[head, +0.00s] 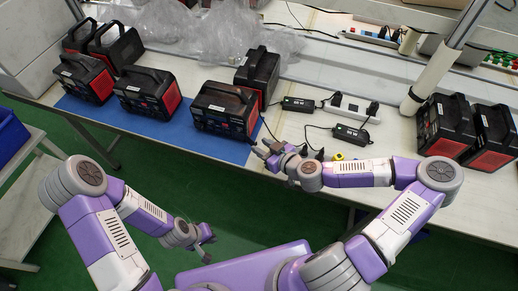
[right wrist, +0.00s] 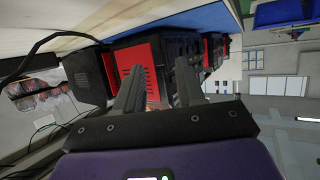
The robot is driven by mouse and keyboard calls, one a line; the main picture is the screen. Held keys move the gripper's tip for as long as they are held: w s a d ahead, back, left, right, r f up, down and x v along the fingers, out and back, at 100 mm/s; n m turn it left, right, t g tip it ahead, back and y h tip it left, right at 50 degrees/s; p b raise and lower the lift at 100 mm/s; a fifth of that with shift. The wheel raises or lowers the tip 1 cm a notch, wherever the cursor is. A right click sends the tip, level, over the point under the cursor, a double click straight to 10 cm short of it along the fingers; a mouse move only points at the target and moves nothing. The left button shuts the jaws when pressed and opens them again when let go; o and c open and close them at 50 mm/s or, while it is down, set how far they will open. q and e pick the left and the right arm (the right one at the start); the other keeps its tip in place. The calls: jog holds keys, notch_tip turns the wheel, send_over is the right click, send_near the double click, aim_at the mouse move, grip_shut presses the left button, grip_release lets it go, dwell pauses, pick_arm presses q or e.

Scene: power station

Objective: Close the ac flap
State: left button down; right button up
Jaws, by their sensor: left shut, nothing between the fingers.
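A black power station with a red side panel (head: 225,109) stands upright near the right end of the blue mat. My right gripper (head: 262,152) is just in front of its lower right corner, apparently apart from it. In the right wrist view two fingers (right wrist: 157,88) are spread with nothing seen between them, pointing at a black unit with a red panel (right wrist: 138,68). The ac flap cannot be made out in either view. My left gripper (head: 207,242) is shut and empty, low over the green floor in front of the table.
Several similar power stations stand on the blue mat (head: 190,135) and behind. Two more (head: 445,125) stand at the right past a white post (head: 430,80). Black adapters (head: 352,134), a white power strip (head: 350,108) and cables lie right of the mat. Plastic wrap (head: 230,35) lies behind.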

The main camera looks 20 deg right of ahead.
jog(key=shift+x, duration=1.1)
grip_shut()
jog(key=shift+a, duration=0.1)
